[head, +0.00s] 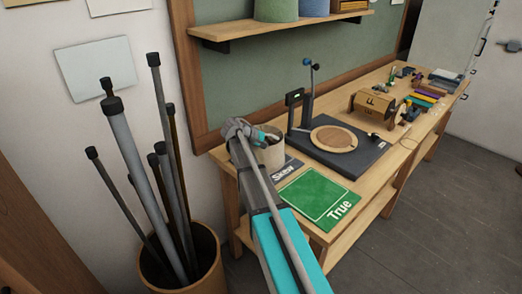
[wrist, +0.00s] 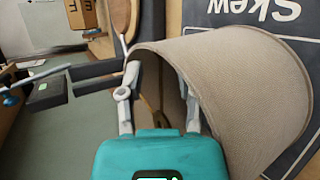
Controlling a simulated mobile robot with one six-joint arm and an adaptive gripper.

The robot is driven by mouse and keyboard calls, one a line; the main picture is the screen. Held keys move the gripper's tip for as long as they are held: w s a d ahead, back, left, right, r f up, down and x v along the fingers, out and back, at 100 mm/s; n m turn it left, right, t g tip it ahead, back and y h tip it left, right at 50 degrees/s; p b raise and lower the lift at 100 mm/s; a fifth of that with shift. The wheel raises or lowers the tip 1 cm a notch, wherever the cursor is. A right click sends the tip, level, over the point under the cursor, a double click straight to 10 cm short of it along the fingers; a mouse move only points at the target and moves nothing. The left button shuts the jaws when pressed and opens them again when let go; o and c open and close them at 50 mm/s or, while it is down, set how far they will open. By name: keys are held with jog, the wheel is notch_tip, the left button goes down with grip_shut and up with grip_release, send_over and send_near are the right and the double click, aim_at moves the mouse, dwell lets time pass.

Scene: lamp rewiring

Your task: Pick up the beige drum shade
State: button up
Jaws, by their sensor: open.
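The beige drum shade (head: 271,153) stands on a dark mat marked "Skew" (head: 292,168) near the left end of the workbench. In the wrist view the shade (wrist: 250,90) fills the right half, its open end and shadowed inside facing my gripper. My gripper (head: 250,128) is at the shade's upper left side in the head view, partly covering it. In the wrist view my gripper (wrist: 160,85) is open, with its fingers apart at the shade's rim. One finger overlaps the shade; I cannot tell whether either finger touches it.
A green mat marked "True" (head: 318,198) lies at the bench's front. A dark fixture with a round wooden disc (head: 334,139) and upright posts stands just beyond the shade. A wooden drum (head: 372,103) and small parts are farther right. A bin of tubes (head: 190,255) stands left.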

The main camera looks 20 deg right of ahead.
grip_shut()
dwell(0.5)
jog(key=shift+r, duration=0.2)
notch_tip(320, 180, up, 10)
jog(key=p, duration=1)
jog(key=shift+f, duration=0.15)
dwell(0.5)
